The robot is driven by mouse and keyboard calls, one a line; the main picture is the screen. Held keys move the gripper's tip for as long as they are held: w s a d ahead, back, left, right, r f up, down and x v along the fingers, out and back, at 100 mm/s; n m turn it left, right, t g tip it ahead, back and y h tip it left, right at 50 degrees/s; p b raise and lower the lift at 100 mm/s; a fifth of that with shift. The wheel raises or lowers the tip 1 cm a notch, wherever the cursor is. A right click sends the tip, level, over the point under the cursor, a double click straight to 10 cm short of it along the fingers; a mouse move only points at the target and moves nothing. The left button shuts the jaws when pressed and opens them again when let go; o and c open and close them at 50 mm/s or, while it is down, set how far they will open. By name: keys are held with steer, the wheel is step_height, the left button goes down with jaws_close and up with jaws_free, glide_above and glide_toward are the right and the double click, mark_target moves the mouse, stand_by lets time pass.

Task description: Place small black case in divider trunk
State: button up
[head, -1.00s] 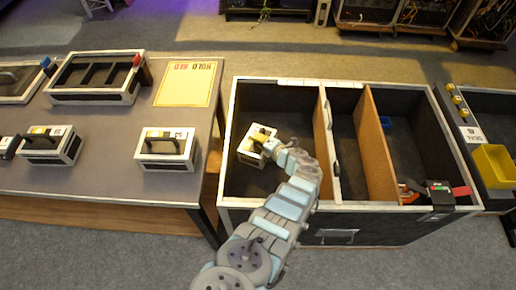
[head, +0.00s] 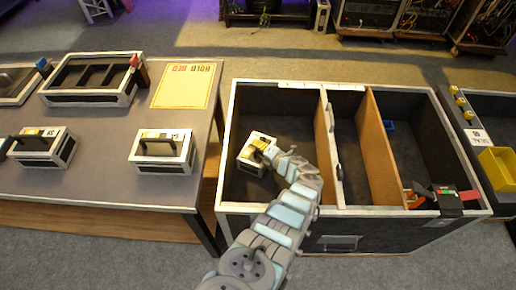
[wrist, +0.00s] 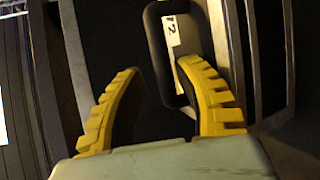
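The small black case (head: 249,164) with pale edges is in the left compartment of the divider trunk (head: 226,150), near its left wall. It looks upright, handle up; its contact with the floor is hard to tell. My gripper (head: 260,147) is low over its top and hides part of it. In the wrist view, my gripper's yellow fingers (wrist: 157,66) are spread apart. A gap shows between the left finger and the handle.
Two similar cases (head: 163,151) (head: 43,147) stand on the grey table at left, with an open divided tray (head: 92,100) behind. A wooden divider (head: 383,150) splits the trunk's right side. Its middle compartment looks clear. A yellow bin (head: 497,168) stands at far right.

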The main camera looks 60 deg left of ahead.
steer(key=shift+d, duration=0.1)
steer(key=shift+w+d+r+p, duration=0.1)
steer(key=shift+d+r+p, duration=0.25)
steer(key=shift+d+p, duration=0.25)
steer(key=p+v, duration=0.3)
steer(key=v, duration=0.3)
steer(key=shift+p, duration=0.35)
